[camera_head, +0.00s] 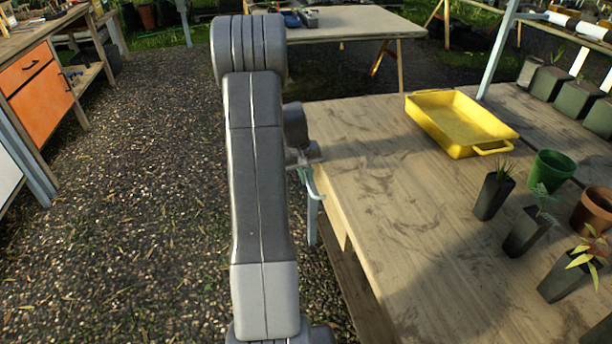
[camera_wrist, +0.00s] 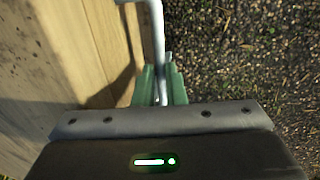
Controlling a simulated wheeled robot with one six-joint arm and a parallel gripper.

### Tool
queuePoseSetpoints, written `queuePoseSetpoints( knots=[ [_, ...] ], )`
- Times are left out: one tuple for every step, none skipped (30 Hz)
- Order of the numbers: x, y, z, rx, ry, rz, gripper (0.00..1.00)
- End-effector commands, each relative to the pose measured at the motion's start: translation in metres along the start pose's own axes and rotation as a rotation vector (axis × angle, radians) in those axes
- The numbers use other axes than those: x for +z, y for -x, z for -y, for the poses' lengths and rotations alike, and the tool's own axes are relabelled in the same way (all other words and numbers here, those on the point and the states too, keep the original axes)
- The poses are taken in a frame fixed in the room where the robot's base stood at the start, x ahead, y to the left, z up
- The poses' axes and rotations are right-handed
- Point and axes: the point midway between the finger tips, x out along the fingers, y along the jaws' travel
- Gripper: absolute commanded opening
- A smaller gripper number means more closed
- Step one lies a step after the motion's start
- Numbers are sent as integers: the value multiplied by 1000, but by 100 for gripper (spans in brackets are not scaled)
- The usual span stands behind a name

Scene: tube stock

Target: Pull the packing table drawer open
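My gripper (camera_wrist: 162,80) has green fingers and sits close against both sides of a pale grey metal bar handle (camera_wrist: 157,35) in the wrist view. The handle bends at the top towards a wooden face (camera_wrist: 75,45) on the left, which looks like the drawer front. In the head view, my gripper (camera_head: 308,180) is at the left edge of the wooden packing table (camera_head: 390,210), just below its top. The drawer itself is hidden there by my arm and the tabletop, and I cannot see any gap around it.
A yellow tray (camera_head: 450,118), a green pot (camera_head: 549,170) and several dark potted seedlings (camera_head: 492,196) stand on the table. Gravel ground (camera_head: 140,200) is open to the left. An orange-fronted cabinet (camera_head: 42,105) stands at far left, and another table (camera_head: 350,22) behind.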

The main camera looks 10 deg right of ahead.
Motion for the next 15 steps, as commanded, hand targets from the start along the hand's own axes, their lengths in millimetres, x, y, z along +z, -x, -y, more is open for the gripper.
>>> queuePoseSetpoints(
  knots=[
    [0,0,0,0,0,0,0],
    [0,0,0,0,0,0,0],
    [0,0,0,0,0,0,0],
    [0,0,1,0,0,-1,0],
    [0,1,2,0,1,-1,0],
    [0,1,5,0,1,-1,0],
    [0,2,7,0,1,-1,0],
    [0,2,10,0,2,-1,0],
    [0,3,15,0,3,-1,0],
    [0,4,20,0,4,-1,0],
    [-1,5,26,0,4,-1,0],
    [-1,6,34,0,5,-2,0],
    [-1,8,41,0,6,-2,0],
    [-1,9,49,0,6,-2,0],
    [-1,11,60,0,7,-2,0]
  ],
)
